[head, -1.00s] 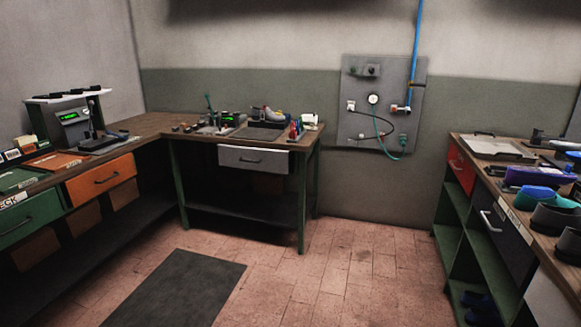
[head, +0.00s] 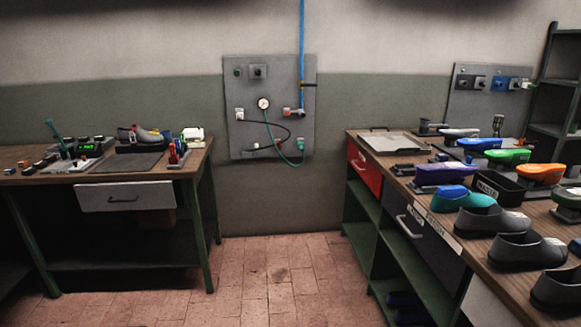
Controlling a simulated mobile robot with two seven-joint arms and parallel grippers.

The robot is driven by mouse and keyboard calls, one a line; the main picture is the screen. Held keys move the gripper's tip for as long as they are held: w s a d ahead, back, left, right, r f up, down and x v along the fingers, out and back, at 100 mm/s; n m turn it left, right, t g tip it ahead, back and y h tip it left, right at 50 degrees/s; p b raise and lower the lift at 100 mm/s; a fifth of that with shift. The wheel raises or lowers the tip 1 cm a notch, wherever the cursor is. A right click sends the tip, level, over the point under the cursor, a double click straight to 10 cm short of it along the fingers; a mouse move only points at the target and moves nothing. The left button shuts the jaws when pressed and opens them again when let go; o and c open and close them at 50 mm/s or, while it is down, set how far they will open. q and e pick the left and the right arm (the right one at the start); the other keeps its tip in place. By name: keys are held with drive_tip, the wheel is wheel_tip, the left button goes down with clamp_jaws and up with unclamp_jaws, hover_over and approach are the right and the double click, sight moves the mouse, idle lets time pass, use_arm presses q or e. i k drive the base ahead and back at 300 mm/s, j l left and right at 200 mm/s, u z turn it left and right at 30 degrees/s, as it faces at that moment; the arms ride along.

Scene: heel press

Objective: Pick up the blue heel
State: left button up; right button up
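Several shoe forms and shoe parts in different colours stand on the right bench (head: 420,180). A bright blue piece (head: 452,193) sits at the left end of a teal shoe part (head: 478,203) near the bench's front edge. Another blue-topped form (head: 479,144) stands farther back, beside a white and blue one (head: 460,133). I cannot tell for sure which of these, if any, is the blue heel. Neither of my grippers is in view.
Grey shoes (head: 495,221) line the bench's front edge, with a black bin (head: 499,187) behind. A left workbench (head: 40,175) carries tools and a shoe. A wall panel (head: 270,75) with a gauge hangs between. The tiled floor (head: 280,275) between the benches is clear.

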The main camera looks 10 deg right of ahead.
sight(441, 157)
drive_tip(key=i+z, duration=0.1)
drive_tip(key=i, duration=1.15)
drive_tip(key=i+j+z, duration=0.1)
drive_tip(key=i, duration=1.15)
